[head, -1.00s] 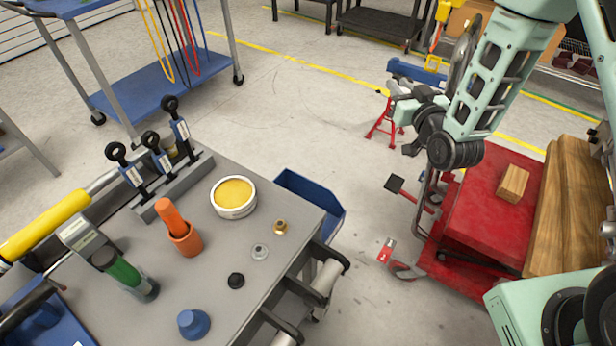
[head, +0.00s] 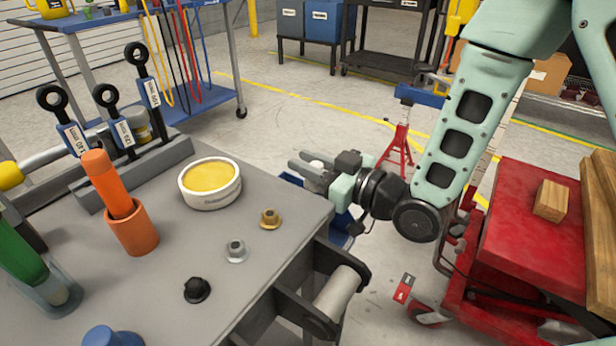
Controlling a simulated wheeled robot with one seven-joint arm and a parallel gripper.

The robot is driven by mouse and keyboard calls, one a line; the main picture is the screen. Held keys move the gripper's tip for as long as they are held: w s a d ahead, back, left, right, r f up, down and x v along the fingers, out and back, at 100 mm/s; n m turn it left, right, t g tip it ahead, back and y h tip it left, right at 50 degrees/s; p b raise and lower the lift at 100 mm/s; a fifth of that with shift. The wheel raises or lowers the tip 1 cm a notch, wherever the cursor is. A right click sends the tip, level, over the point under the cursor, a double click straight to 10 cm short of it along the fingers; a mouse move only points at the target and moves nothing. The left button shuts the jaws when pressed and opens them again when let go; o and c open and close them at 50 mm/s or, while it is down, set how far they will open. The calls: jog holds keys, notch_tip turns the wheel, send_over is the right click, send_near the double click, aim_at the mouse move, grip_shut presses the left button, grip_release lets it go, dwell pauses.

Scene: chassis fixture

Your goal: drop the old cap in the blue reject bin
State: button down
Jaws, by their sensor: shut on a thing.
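My gripper (head: 304,168) is in the head view, just past the far right corner of the grey bench. It is shut on a small pale round piece, the old cap (head: 317,164), of which only the top shows between the fingers. The blue reject bin (head: 343,224) stands beyond the bench edge. My gripper and wrist hide most of it, and in the picture the gripper overlaps the bin from above. I cannot tell the height of the cap over the bin.
On the grey bench (head: 160,265) stand a brass cap (head: 270,219), a silver cap (head: 236,251), a black cap (head: 197,290), a yellow-filled tin (head: 210,184) and an orange holder (head: 132,230). A red cart (head: 520,240) stands to the right.

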aim_at(308, 185)
jog(key=shift+s+f+b, duration=0.1)
jog(key=shift+f+b, duration=1.6)
jog(key=shift+f, duration=0.85)
jog(key=c, duration=1.2)
grip_release()
jog(key=shift+o, duration=0.2)
